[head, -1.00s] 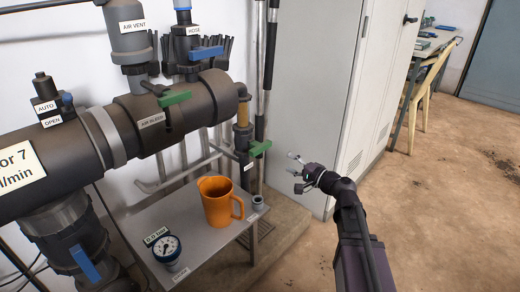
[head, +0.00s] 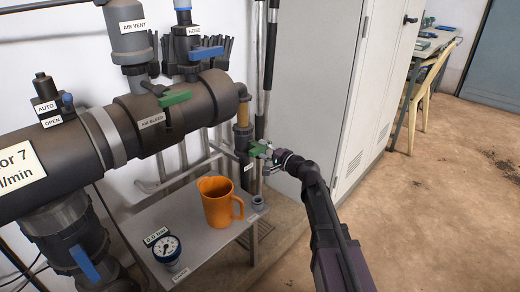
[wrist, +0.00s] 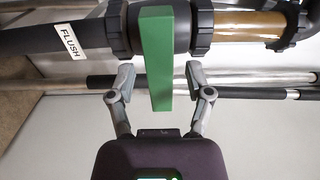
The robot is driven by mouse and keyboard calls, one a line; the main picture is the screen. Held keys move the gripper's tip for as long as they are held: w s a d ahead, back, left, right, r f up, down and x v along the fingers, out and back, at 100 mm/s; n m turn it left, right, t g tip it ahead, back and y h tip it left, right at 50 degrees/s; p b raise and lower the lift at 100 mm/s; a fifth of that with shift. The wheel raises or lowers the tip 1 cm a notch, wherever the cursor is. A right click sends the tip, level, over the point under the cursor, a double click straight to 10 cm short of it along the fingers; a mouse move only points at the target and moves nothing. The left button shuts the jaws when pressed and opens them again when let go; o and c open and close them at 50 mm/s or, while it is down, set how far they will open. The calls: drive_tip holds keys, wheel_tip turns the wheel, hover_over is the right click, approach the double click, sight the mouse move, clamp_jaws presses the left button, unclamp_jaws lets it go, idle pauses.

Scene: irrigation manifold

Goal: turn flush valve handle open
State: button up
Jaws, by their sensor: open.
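The flush valve handle is a green lever (wrist: 157,60) in the middle of the wrist view, next to a label reading FLUSH (wrist: 74,45). It also shows in the head view (head: 258,149), on the small valve at the right end of the big pipe, partly covered by my gripper. My gripper (wrist: 160,82) is open, with one finger on each side of the lever. Gaps show between both fingers and the lever, so I see no contact. In the head view my gripper (head: 270,155) reaches the lever from the right.
An orange jug (head: 217,203) and a pressure gauge (head: 166,249) stand on the grey shelf (head: 205,240) below. Another green lever (head: 175,98) is by the AIR BLEED label. A white cabinet (head: 310,90) stands behind. The floor at right is free.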

drive_tip(key=shift+w+a, duration=0.4)
drive_tip(key=shift+a, duration=0.1)
clamp_jaws()
drive_tip(key=shift+m, duration=0.5)
drive_tip(key=m, duration=0.3)
drive_tip(key=shift+m, duration=0.3)
drive_tip(key=m, duration=0.4)
drive_tip(key=shift+m, duration=0.3)
drive_tip(key=m, duration=0.8)
drive_tip(key=shift+w+m, duration=0.1)
drive_tip(key=shift+m, duration=0.3)
